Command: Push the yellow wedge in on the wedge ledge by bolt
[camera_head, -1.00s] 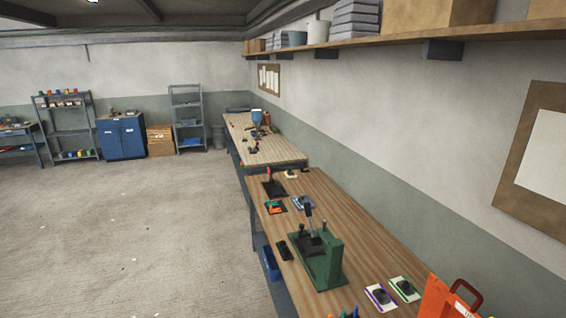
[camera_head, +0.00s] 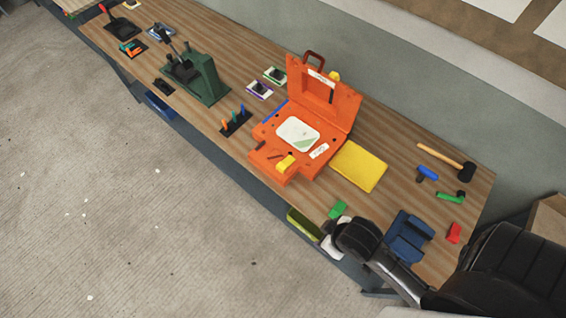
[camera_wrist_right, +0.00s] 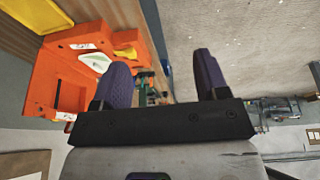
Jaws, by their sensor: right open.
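An open orange mould (camera_head: 262,134) like a case, with its lid raised, lies on the bench. A yellow wedge (camera_head: 285,162) sits at its front edge, on the side facing the floor. I cannot tell how deep it sits or make out a bolt. In the right wrist view the orange mould (camera_wrist_right: 50,72) is at the left with the yellow wedge (camera_wrist_right: 127,53) at its near side. My right gripper (camera_wrist_right: 163,75) is open and empty, its dark fingers apart from the wedge. In the head view my black right arm covers the bench's lower right and the fingers are unclear. My left gripper is not in view.
A yellow pad (camera_head: 358,166) lies right of the mould. A green press (camera_head: 205,80) and upright coloured tools (camera_head: 236,121) stand to its left. A green block (camera_head: 337,209), a blue holder (camera_head: 410,236) and a mallet (camera_head: 450,160) lie to the right. Open floor borders the bench.

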